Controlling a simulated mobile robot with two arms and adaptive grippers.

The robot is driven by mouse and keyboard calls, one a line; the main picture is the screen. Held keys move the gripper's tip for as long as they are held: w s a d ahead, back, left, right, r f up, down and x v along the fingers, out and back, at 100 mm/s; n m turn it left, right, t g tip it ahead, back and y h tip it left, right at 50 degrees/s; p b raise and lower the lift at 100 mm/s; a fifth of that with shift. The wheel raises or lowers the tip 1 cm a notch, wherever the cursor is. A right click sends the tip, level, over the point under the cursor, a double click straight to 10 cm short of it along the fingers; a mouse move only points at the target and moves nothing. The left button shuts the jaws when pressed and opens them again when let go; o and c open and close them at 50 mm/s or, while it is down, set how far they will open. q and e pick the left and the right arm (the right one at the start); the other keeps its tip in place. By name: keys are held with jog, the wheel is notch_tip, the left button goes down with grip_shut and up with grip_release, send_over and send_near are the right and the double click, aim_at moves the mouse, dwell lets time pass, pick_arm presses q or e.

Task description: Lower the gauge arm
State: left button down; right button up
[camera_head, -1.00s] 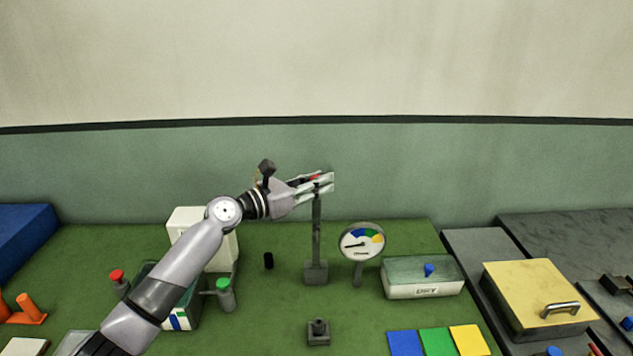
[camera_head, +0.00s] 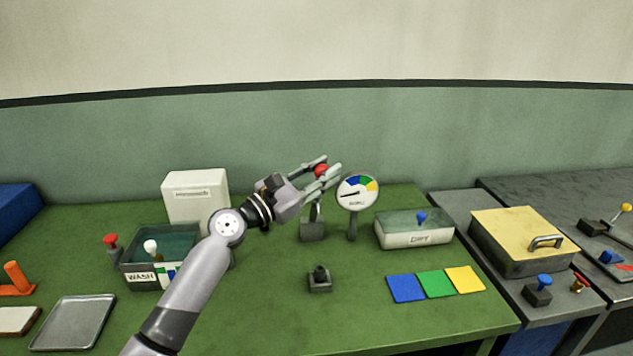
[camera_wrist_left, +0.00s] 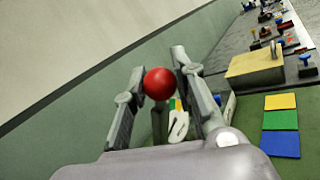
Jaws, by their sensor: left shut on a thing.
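The gauge arm is a grey lever (camera_head: 315,213) rising from a dark base block (camera_head: 312,231) on the green bench, with a red ball knob (camera_head: 321,170) on top. My left gripper (camera_head: 323,168) is shut on the knob, its fingers on either side. The wrist view also shows the red knob (camera_wrist_left: 160,84) between the fingers. The lever is mostly hidden behind the gripper and looks foreshortened. The round gauge (camera_head: 357,193), with coloured segments and a needle, stands just right of it. My right gripper is not in view.
A small dark block with a peg (camera_head: 320,279) sits in front of the lever base. A DRY box (camera_head: 414,232) and blue (camera_head: 405,289), green and yellow squares lie to the right. A WASH bin (camera_head: 140,277) and white box (camera_head: 195,194) stand left.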

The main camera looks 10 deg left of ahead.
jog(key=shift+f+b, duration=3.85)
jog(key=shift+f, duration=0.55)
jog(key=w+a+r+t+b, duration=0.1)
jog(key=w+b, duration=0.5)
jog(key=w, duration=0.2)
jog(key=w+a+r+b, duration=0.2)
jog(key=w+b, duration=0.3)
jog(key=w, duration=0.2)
pick_arm(q)
jog(key=s+d+f+m+h+b, duration=0.1)
jog(key=s+f+m+h+b, duration=0.1)
jog(key=s+f, duration=0.4)
jog(key=s+d+f+m+h+b, duration=0.2)
jog(key=s+f+m+b, duration=0.2)
jog(key=f, duration=1.1)
jog(key=shift+s+d+f+m+g, duration=0.3)
jog(key=shift+s+f+g, duration=0.1)
jog(key=shift+s, duration=0.6)
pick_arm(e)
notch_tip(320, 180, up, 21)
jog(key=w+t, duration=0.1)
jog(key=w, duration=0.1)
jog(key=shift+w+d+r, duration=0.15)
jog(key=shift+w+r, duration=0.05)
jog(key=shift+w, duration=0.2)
